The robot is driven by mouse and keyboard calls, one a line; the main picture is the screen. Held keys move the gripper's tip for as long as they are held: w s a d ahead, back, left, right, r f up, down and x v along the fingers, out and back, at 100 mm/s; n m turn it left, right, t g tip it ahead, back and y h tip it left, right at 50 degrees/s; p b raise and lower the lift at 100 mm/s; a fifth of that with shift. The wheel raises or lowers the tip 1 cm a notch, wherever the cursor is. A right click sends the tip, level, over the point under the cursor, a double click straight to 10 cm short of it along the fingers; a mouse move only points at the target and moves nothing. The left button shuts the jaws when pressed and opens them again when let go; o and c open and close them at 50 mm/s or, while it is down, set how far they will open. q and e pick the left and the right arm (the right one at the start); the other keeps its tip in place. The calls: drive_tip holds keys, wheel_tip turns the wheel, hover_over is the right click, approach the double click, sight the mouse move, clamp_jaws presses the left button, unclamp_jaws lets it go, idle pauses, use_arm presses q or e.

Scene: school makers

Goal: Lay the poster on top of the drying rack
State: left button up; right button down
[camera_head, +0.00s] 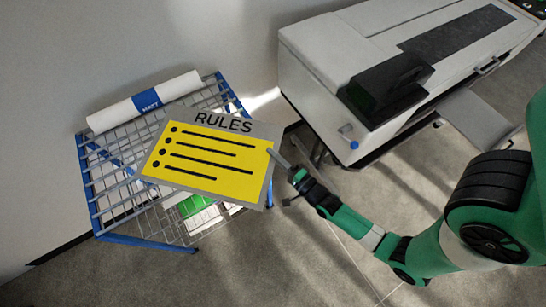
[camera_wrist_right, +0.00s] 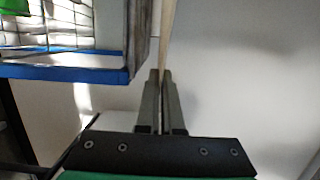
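The poster (camera_head: 205,158) is a flat yellow sheet with a grey border, headed "RULES". It lies across the view of the blue-framed wire drying rack (camera_head: 88,185) and hides part of its top; its right side reaches past the rack. My right gripper (camera_head: 273,153) is shut on the poster's right edge. In the right wrist view, the fingers (camera_wrist_right: 162,78) pinch the thin poster edge (camera_wrist_right: 168,35), with the rack's blue bar (camera_wrist_right: 65,74) to the left. Whether the poster touches the rack, I cannot tell. My left gripper is not in view.
A white roll with a blue "MATT" band (camera_head: 146,101) lies along the rack's back. A green and white item (camera_head: 197,206) shows lower in the rack. A large grey-white machine (camera_head: 335,60) stands to the right. A wall is behind the rack.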

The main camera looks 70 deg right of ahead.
drive_tip(key=shift+w+f+b, duration=0.2)
drive_tip(key=shift+f+b, duration=1.1)
drive_tip(key=shift+f, duration=0.4)
drive_tip(key=shift+f, duration=0.2)
drive_tip(key=c, duration=1.1)
unclamp_jaws()
drive_tip(key=shift+r, duration=0.1)
drive_tip(key=shift+r, duration=0.25)
drive_tip(key=shift+f+p+v, duration=0.2)
drive_tip(key=shift+p+v, duration=0.2)
drive_tip(key=shift+v, duration=5.7)
